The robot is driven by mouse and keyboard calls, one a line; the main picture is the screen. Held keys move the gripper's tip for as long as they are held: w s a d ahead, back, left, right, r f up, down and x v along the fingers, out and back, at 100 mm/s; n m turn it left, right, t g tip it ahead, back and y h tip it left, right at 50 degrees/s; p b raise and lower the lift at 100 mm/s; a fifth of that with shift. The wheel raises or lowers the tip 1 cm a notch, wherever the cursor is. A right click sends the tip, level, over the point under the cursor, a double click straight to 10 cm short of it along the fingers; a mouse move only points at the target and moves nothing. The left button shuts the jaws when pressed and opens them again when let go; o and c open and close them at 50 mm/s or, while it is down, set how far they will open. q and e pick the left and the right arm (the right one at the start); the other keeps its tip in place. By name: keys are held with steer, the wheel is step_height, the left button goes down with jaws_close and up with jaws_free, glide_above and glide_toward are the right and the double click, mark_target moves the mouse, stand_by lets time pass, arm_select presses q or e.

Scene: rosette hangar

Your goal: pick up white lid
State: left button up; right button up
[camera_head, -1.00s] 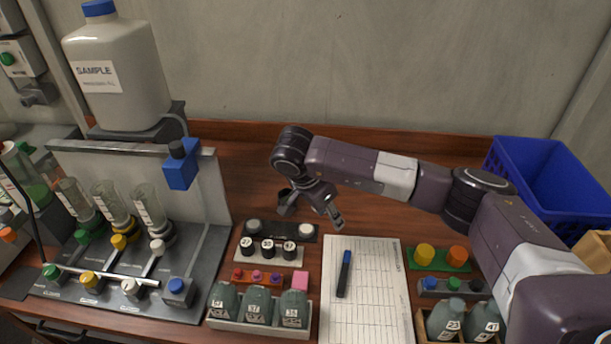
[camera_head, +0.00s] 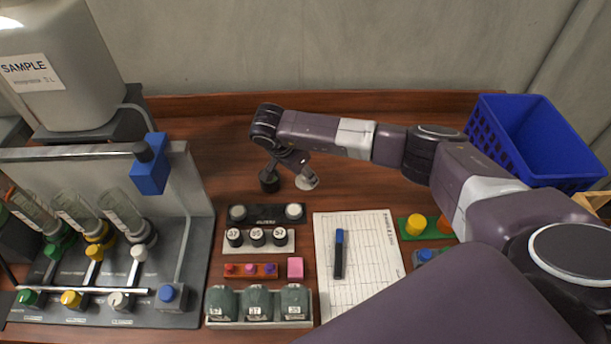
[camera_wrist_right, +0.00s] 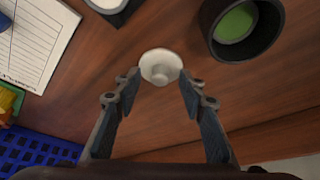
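The white lid (camera_wrist_right: 160,67), round with a small raised knob, lies in the right wrist view between the fingertips of my right gripper (camera_wrist_right: 159,77). The fingers are apart, one on each side of the lid; I cannot tell whether they touch it. In the head view the right gripper (camera_head: 301,172) is low over the back of the table, with the pale lid (camera_head: 308,182) at its tips. My left gripper is not in view.
A black rack with pale discs (camera_head: 266,214) stands in front of the lid. A paper sheet (camera_head: 375,275) with a marker (camera_head: 339,255) lies to its right. A blue basket (camera_head: 500,140) stands at the back right, a bottle stand (camera_head: 190,240) at the left.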

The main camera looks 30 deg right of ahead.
steer(key=shift+d+f, duration=0.1)
steer(key=shift+f, duration=0.15)
steer(key=c, duration=0.9)
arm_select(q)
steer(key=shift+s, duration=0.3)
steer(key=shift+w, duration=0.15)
arm_select(e)
steer(key=shift+r, duration=0.2)
